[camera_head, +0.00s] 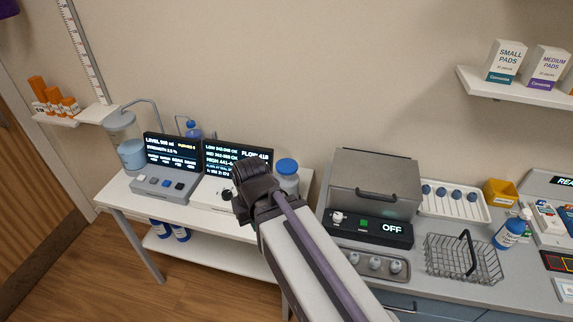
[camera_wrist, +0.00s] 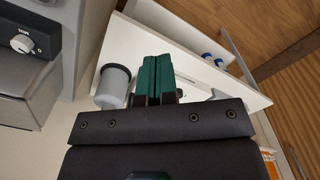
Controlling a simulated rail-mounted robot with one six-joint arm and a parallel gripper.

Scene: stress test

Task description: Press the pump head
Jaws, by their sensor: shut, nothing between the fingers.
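A blue bottle (camera_head: 508,235) with a white pump head (camera_head: 524,213) stands upright at the right of the counter in the head view, behind the wire basket. The bottle does not show in the wrist view. My gripper's green fingers (camera_wrist: 154,76) are pressed together with nothing between them in the wrist view. In the head view my arm's dark end is over the white table, well to the left of the pump bottle and apart from it. My fingertips are hidden there.
A blue-lidded jar (camera_head: 287,178) stands beside my arm's end. A steel box (camera_head: 374,185) marked OFF, a wire basket (camera_head: 464,260) and a tray of vials (camera_head: 378,264) lie between my arm and the pump bottle. Two display consoles (camera_head: 170,165) stand left.

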